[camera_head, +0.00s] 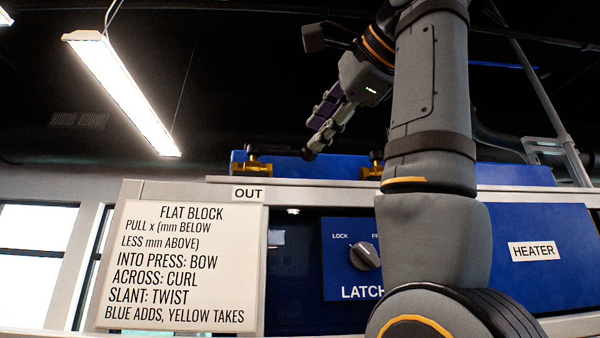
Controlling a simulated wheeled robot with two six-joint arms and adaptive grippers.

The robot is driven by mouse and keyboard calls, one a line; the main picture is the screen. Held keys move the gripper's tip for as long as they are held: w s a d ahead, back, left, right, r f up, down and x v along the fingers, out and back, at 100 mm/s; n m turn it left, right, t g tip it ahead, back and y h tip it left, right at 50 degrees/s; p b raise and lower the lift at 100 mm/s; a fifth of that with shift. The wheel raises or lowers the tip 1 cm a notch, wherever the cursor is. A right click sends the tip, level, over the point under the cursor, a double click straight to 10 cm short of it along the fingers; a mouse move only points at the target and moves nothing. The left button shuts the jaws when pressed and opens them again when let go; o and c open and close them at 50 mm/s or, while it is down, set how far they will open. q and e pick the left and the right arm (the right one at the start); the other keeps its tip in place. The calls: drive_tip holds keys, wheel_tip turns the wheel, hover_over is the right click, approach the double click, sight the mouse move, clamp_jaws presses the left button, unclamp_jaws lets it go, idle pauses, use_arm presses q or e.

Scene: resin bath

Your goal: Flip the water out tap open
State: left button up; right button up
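A brass tap (257,165) with a dark handle stands on the rail above the white OUT label (248,193). A second brass tap (372,165) stands further right on the rail, partly hidden by my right arm. My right gripper (315,135) hangs in the upper middle, fingers pointing down and left. My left gripper is not in view.
A white instruction sign (183,265) hangs at the left below the rail (310,190). A blue panel with a grey latch knob (365,256) is in the middle. A HEATER label (533,251) is at the right. The space above the OUT tap looks clear.

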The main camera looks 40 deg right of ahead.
sight(289, 150)
drive_tip(key=p+x, duration=0.1)
drive_tip(key=x, duration=0.1)
drive_tip(key=p+x, duration=0.1)
drive_tip(key=x, duration=0.2)
drive_tip(key=a+p+x, duration=0.1)
drive_tip(key=p+x, duration=0.1)
drive_tip(key=shift+w+r, duration=0.2)
drive_tip(key=shift+w, duration=0.3)
drive_tip(key=shift+w+f+p, duration=0.15)
drive_tip(key=shift+w+p, duration=0.2)
drive_tip(key=shift+w, duration=0.15)
drive_tip(key=shift+s+a, duration=0.15)
drive_tip(key=shift+a, duration=0.1)
drive_tip(key=shift+s+a, duration=0.1)
drive_tip(key=shift+a, duration=0.2)
drive_tip(key=shift+d, duration=0.1)
drive_tip(key=shift+c, duration=0.4)
drive_tip(key=shift+w+d+f, duration=0.1)
drive_tip(key=shift+w+d, duration=0.1)
drive_tip(key=shift+w, duration=0.1)
drive_tip(key=shift+c, duration=1.1)
drive_tip(key=shift+d, duration=0.1)
clamp_jaws()
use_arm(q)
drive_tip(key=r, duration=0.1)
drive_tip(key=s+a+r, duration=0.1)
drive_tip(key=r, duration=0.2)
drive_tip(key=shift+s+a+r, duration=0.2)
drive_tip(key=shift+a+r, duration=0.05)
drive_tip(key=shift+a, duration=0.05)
